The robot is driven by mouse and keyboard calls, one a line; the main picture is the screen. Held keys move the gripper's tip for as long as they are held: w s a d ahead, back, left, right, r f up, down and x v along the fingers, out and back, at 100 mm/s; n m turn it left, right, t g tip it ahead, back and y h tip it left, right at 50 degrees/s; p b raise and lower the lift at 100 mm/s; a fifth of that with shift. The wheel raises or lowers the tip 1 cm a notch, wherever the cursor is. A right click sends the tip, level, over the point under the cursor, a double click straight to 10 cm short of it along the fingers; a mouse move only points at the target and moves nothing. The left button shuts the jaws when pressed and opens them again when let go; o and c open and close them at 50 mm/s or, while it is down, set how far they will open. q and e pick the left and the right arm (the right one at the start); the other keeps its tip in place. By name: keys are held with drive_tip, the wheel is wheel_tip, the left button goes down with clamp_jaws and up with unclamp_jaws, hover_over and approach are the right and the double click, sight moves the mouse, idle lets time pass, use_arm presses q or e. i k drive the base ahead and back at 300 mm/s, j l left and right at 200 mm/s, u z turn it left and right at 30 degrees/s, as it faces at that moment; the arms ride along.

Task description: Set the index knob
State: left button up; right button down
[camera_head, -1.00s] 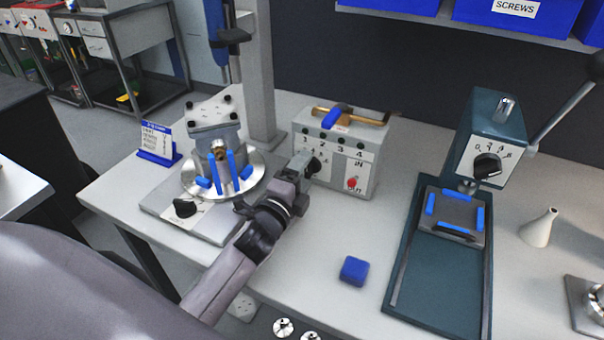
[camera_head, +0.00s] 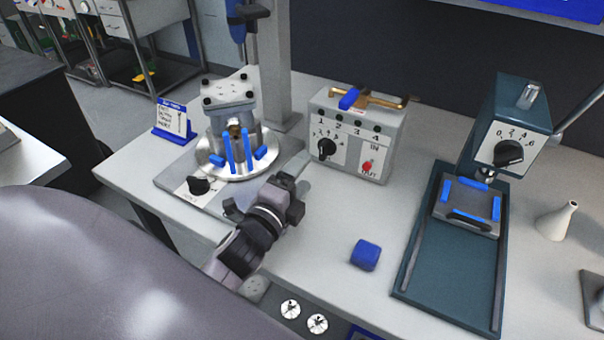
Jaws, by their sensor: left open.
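Several black knobs show, and I cannot tell from their labels which is the index knob. One knob (camera_head: 199,185) sits on the front plate of the round fixture (camera_head: 232,165). Another dial knob (camera_head: 327,147) is on the left of the grey control box (camera_head: 350,125), under the numbers 1 to 4. A third knob (camera_head: 508,153) is on the face of the green press (camera_head: 510,120). My left gripper (camera_head: 292,183) is open over the table, right of the fixture plate and in front of the control box, apart from the knobs. My right gripper is out of view.
A blue block (camera_head: 365,255) lies on the table (camera_head: 320,260). A brass and blue tool (camera_head: 362,98) lies on top. A blue-topped card (camera_head: 173,122) stands left. A white cone (camera_head: 556,221) stands right.

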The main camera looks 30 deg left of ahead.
sight(198, 186)
drive_tip(key=k+l, duration=0.1)
drive_tip(key=k, duration=0.9)
